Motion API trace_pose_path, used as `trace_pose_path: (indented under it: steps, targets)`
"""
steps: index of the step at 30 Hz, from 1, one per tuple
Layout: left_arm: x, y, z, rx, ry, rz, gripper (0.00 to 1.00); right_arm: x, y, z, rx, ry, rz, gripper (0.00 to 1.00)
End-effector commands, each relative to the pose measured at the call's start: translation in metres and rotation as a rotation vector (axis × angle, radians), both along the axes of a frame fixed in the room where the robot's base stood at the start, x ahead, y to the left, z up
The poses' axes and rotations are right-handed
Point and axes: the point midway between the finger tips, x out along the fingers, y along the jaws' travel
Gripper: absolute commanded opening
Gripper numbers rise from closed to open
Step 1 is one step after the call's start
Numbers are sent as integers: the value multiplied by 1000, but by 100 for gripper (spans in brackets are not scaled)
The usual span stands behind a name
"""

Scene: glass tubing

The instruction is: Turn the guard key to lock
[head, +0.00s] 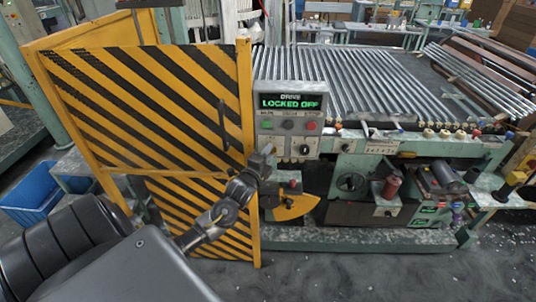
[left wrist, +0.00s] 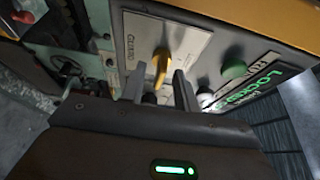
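The guard key (left wrist: 160,68) is a yellow-orange handle on a pale plate marked GUARD (left wrist: 188,38) in the left wrist view. My left gripper (left wrist: 160,88) is open, with one finger on each side of the key's line and the key showing between and just beyond the fingertips. I cannot tell whether either finger touches it. In the head view my left gripper (head: 267,156) is at the lower left of the grey control panel (head: 267,92), and the key is hidden there. The panel's display (head: 290,102) reads DRIVE LOCKED OFF in green. My right gripper is not in view.
The yellow-and-black striped guard door (head: 150,100) with a dark handle stands left of the panel. A green button (left wrist: 234,68) is close right of the fingers. A black knob (head: 304,149) is on the panel's lower part. Metal tubes (head: 350,75) lie behind.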

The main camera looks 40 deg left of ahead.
Motion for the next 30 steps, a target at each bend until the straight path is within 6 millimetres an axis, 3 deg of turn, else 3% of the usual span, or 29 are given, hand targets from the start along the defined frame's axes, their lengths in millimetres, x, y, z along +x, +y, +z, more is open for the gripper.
trace_pose_path:
  steps: [4,11,23,30]
  targets:
    - [0,-1,0,0,0,-1,28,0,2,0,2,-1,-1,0]
    - [0,-1,0,0,0,-1,0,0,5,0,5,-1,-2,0]
    - [0,-1,-2,-34,-24,0,0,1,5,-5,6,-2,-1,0]
    - [0,0,-6,-150,-114,0,0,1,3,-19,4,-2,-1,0]
